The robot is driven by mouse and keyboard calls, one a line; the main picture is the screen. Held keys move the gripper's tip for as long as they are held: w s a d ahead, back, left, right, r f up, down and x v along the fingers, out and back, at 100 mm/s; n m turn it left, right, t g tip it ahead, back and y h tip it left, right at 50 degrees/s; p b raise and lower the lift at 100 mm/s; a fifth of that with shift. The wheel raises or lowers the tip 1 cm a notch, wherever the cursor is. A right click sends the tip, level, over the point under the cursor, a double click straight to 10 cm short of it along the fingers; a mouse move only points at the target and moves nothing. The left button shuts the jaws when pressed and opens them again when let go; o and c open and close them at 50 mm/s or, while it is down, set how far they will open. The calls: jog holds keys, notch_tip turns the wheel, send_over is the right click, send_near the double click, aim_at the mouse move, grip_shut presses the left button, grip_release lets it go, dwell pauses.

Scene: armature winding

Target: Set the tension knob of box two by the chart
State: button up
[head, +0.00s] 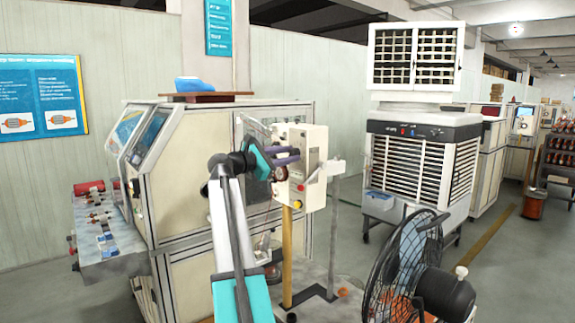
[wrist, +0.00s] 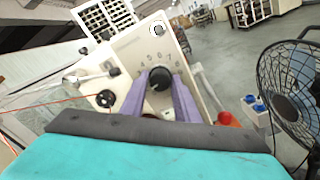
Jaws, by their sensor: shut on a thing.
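A cream control box (head: 314,146) stands on a yellow post beside the winding machine; I cannot read which box number it bears. In the wrist view its face (wrist: 134,46) is tilted, and a black round knob (wrist: 160,78) sits on it with printed numerals arced above. The purple fingers of my gripper (wrist: 161,84) are shut on the knob, one on each side. The knob's pointer mark cannot be made out. In the head view my gripper (head: 291,156) reaches the box's front, and the knob cannot be clearly picked out there.
A red button (wrist: 228,118) is right of the knob, and a second small dial (wrist: 157,29) is above it. A black fan (head: 405,265) stands at front right, an air cooler (head: 420,165) behind. A blue poster (head: 40,95) and teal sign (head: 219,28) hang behind.

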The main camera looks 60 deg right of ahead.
jog(key=shift+m+b, duration=1.4)
jog(key=shift+m, duration=0.2)
jog(key=shift+r, duration=0.1)
jog(key=o, duration=1)
jog(key=shift+o, duration=0.2)
jog(key=shift+w+a, duration=0.2)
jog(key=shift+a, duration=0.35)
jog(key=b+v, duration=0.3)
jog(key=v, duration=0.9)
jog(key=shift+a+b, duration=0.3)
jog(key=shift+b, duration=0.05)
